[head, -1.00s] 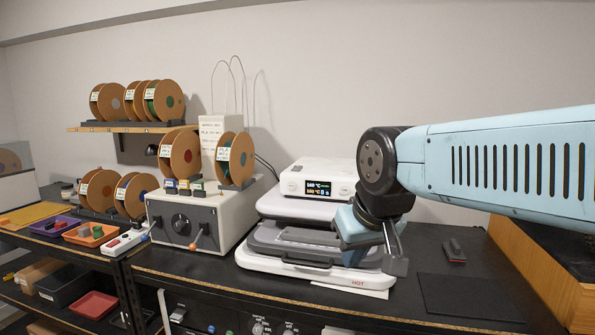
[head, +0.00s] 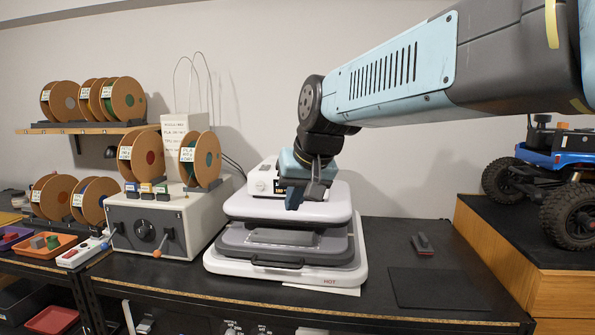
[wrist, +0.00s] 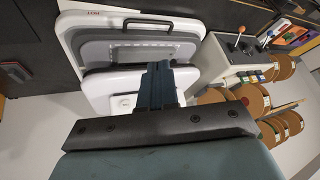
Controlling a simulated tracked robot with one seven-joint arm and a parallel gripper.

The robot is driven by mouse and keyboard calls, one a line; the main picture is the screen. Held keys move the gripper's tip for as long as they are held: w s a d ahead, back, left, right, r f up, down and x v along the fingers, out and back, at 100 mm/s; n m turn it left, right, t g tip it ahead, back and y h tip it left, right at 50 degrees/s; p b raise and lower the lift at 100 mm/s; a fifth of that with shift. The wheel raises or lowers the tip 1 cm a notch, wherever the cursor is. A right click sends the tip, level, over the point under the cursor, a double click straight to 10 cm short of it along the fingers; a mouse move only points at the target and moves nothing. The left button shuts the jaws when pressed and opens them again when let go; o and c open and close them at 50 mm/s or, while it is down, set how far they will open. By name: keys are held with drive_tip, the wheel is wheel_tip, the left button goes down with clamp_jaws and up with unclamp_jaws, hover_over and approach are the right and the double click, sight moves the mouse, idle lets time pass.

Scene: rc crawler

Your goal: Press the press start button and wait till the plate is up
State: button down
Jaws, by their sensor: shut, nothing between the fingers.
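The white and grey heat press (head: 232,265) stands on the black bench in the head view, its front edge marked HOT. Its white upper plate (head: 250,208) is above the grey lower part (head: 340,245); I cannot tell how wide the gap is. The control box (head: 262,170) with a small display is behind, mostly hidden by my gripper. My gripper (head: 293,203) is shut and empty, pointing down over the rear of the upper plate; contact cannot be told. In the wrist view my gripper (wrist: 158,66) is in front of the press (wrist: 75,45). I cannot make out the start button.
Left of the press is a grey control unit (head: 150,228) with levers and filament spools (head: 200,160). A dark mat (head: 435,288) and a small dark tool (head: 422,244) lie to the right. A blue crawler (head: 550,165) stands on a raised wooden platform (head: 490,235).

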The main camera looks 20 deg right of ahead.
drive_tip(key=w+d+r+m+t, duration=0.1)
drive_tip(key=w+d+r+m, duration=0.2)
drive_tip(key=w+d, duration=0.6)
drive_tip(key=w+d+r+m+t, duration=0.1)
drive_tip(key=w+d+r+m, duration=0.2)
drive_tip(key=w+d+r, duration=0.4)
drive_tip(key=w+d, duration=0.3)
drive_tip(key=w, duration=0.5)
drive_tip(key=shift+w+r+t, duration=0.35)
drive_tip(key=shift+t, duration=0.05)
drive_tip(key=shift+d, duration=0.1)
drive_tip(key=shift+f, duration=4.45)
drive_tip(key=shift+f, duration=0.1)
drive_tip(key=shift+f, duration=0.25)
